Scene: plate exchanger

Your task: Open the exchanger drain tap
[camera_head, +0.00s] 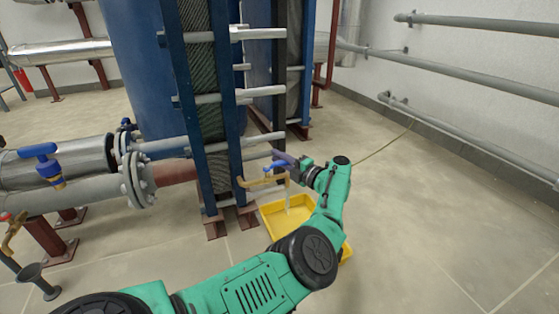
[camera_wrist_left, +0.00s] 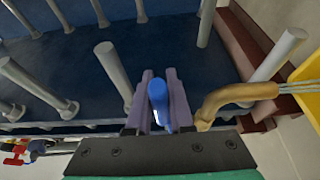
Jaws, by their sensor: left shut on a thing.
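The drain tap (camera_head: 262,182) is brass and sits low at the front of the blue plate exchanger (camera_head: 229,120). Its curved spout also shows in the left wrist view (camera_wrist_left: 235,95). Its blue handle (camera_wrist_left: 158,101) stands between the two purple-grey fingers of my left gripper (camera_wrist_left: 160,88), which is shut on it. In the head view my left gripper (camera_head: 282,160) reaches the tap from the right side. Pale streaks like running water (camera_wrist_left: 299,87) extend from the spout mouth toward the yellow tray (camera_head: 270,220). My right gripper is not in view.
The yellow tray stands on the floor under the tap, partly behind my left arm. Another blue-handled valve (camera_head: 40,152) and flanged pipes (camera_head: 137,172) are at the left. A dark funnel (camera_head: 36,278) stands lower left. The tiled floor at the right is clear.

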